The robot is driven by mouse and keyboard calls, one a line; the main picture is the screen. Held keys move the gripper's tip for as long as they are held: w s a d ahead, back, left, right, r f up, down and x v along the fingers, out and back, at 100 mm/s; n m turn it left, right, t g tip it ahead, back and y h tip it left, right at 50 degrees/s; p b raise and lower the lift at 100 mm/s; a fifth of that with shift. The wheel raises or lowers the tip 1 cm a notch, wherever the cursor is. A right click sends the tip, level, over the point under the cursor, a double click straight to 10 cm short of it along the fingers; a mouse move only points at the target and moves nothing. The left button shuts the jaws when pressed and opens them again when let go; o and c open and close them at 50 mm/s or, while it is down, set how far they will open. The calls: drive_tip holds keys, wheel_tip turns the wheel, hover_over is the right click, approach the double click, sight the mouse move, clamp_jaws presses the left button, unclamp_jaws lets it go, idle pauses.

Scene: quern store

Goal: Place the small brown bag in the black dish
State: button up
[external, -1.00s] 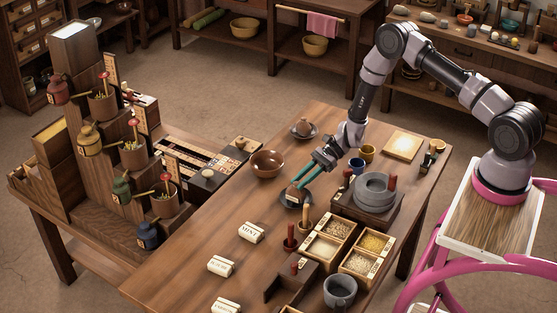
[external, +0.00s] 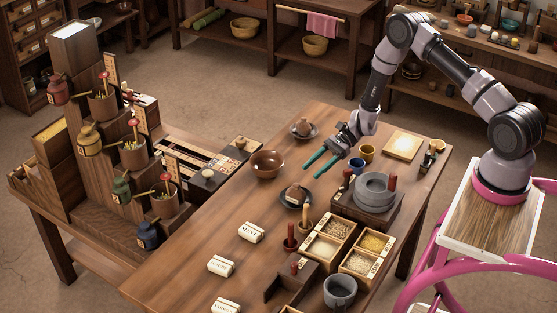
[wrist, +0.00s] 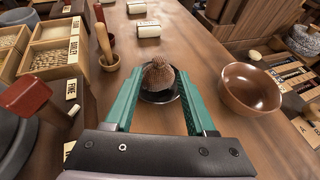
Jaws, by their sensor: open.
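The small brown bag (external: 295,191) sits in the black dish (external: 291,205) near the middle of the table. In the wrist view the bag (wrist: 158,74) stands upright in the dish (wrist: 160,98), ahead of my fingers. My gripper (external: 310,172) is open, with teal fingers raised above and behind the dish. In the wrist view my gripper (wrist: 158,72) has its fingers apart to either side of the bag, with nothing held between them. Part of the dish's near rim is close to the finger line.
A brown bowl (external: 267,164) stands left of the dish. A second dark dish (external: 302,133) with a brown item stands farther back. A stone quern (external: 374,190), grain boxes (external: 328,248) and a blue cup (external: 357,166) stand right. Labelled white packets (external: 251,232) lie in front.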

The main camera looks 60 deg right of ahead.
drive_tip(key=v, duration=0.6)
drive_tip(key=s+a+r+n+g+h, duration=0.1)
drive_tip(key=s+a+r+n+h, duration=0.15)
drive_tip(key=r, duration=0.75)
drive_tip(key=s+a+r+n+g+h, duration=0.1)
drive_tip(key=s+a+r+n, duration=0.2)
drive_tip(key=r, duration=0.6)
drive_tip(key=s+a+r+n+g+h, duration=0.1)
drive_tip(key=s+r+n, duration=0.3)
drive_tip(key=r, duration=0.6)
drive_tip(key=s+r+n+t+h, duration=0.2)
drive_tip(key=s+r+n+h, duration=0.1)
drive_tip(key=s+r, duration=0.5)
drive_tip(key=s+r+n+t+h, duration=0.3)
drive_tip(key=s+r+n, duration=0.3)
drive_tip(key=s, duration=0.7)
wheel_tip(320, 180, up, 2)
drive_tip(key=shift+s+d+r, duration=0.2)
drive_tip(key=shift+d, duration=0.25)
drive_tip(key=shift+o, duration=0.2)
idle(0.6)
